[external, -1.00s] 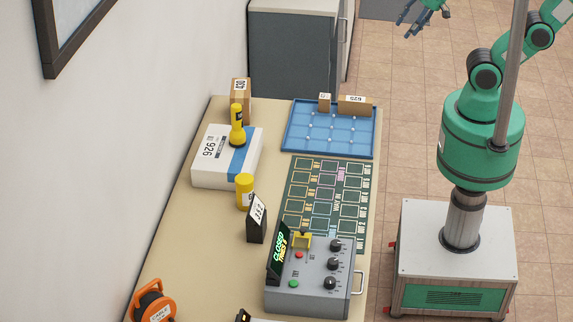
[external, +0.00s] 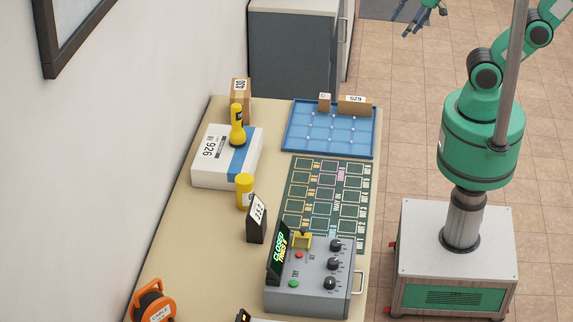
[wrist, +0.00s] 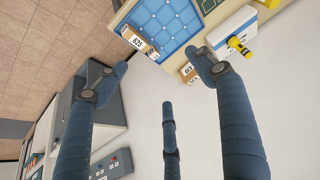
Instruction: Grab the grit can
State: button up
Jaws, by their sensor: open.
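A small yellow can (external: 244,192), likely the grit can, stands upright on the table in the external view. It is in front of the large white box and behind the small black display; its label is too small to read. My gripper (external: 418,20) is at the top edge of the external view, far from the can and beyond the table's right side. In the wrist view my gripper (wrist: 160,85) has its blue fingers spread wide with nothing between them.
A blue tray (external: 300,140) holds small cartons. A grey control box (external: 310,285) and orange reel (external: 152,302) are nearer. A grey cabinet (external: 290,50) stands behind the table.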

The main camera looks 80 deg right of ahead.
jog(key=w+a+r+p, duration=0.25)
jog(key=w+r, duration=0.25)
jog(key=w, duration=0.5)
jog(key=w+a+n+g+p, duration=0.1)
jog(key=w+a, duration=0.4)
jog(key=w, duration=0.4)
jog(key=w+a+n+g+p, duration=0.1)
jog(key=w+a, duration=0.5)
jog(key=w, duration=0.2)
jog(key=n+g+p, duration=0.4)
jog(key=p, duration=0.3)
send_over(244, 178)
notch_tip(244, 178, down, 33)
jog(key=shift+w+r, duration=0.1)
jog(key=shift+r, duration=0.1)
jog(key=shift+a+f, duration=0.1)
jog(key=shift+f, duration=0.25)
jog(key=shift+f+p, duration=0.35)
jog(key=shift+f, duration=3.9)
